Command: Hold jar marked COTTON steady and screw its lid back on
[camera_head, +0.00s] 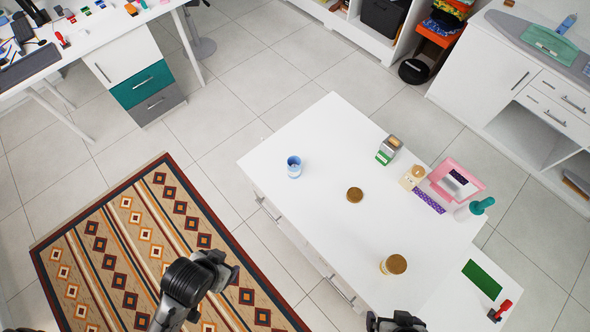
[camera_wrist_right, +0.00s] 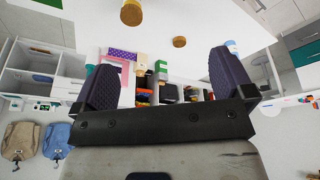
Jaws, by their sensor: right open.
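A jar with a brown round top (camera_head: 394,265) stands upright near the front right of the white table; it also shows at the top of the right wrist view (camera_wrist_right: 131,12). No COTTON marking is readable. A brown round lid (camera_head: 355,194) lies mid-table, apart from it, and shows in the right wrist view (camera_wrist_right: 180,42). A light blue, open-looking container (camera_head: 294,166) stands at the table's left. My right gripper (camera_head: 397,322) is just in front of the brown-topped jar, open and empty (camera_wrist_right: 165,85). My left arm's end (camera_head: 218,268) is over the rug, left of the table; its fingers are unclear.
A green-and-grey box (camera_head: 388,150), a small tan-topped item (camera_head: 412,177), a pink frame (camera_head: 458,178) and a teal-topped item (camera_head: 480,206) stand along the table's far right. A green mat (camera_head: 481,279) and a red item (camera_head: 501,310) lie further right. The table's left middle is clear.

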